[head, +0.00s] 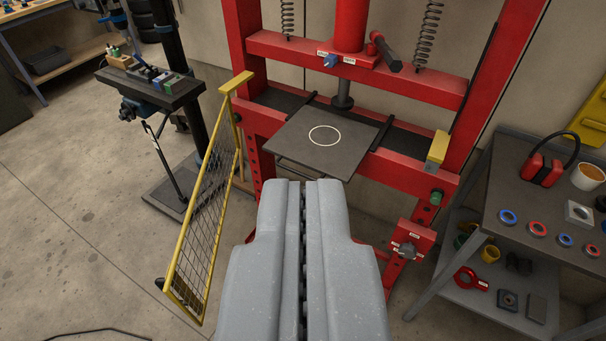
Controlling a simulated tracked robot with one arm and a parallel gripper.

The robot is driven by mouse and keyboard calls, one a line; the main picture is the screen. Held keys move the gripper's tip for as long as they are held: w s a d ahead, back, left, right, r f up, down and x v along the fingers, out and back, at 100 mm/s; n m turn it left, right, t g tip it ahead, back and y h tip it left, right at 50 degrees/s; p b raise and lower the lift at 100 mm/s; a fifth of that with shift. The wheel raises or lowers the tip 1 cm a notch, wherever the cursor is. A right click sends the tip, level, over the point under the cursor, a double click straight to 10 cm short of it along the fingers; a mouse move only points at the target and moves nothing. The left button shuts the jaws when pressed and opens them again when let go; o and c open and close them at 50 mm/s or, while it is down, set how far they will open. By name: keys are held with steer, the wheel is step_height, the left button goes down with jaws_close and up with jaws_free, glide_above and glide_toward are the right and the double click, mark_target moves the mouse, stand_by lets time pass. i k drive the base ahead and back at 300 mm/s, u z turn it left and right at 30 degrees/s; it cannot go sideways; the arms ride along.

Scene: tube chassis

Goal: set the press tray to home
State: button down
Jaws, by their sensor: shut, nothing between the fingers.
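The press tray (297,151) is a flat dark plate with a white ring on it. It sits on the bed of the red press and juts out toward me past the red cross beam. Two dark rails (384,133) flank it. The press ram (343,95) hangs above and behind the ring. My gripper (301,184) is shut and empty. Its tips lie just below the tray's near edge in the picture; I cannot tell whether they touch it. The gripper hides part of the floor and the press's lower part.
A yellow mesh guard (207,195) stands swung open at the left of the press. A drill press with a dark table (165,90) stands further left. A steel cart (513,185) with rings and tools is at the right. The floor at the left is mostly clear.

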mark_target(331, 145)
steer(key=u, duration=1.05)
steer(key=i, duration=1.1)
steer(key=z, duration=0.9)
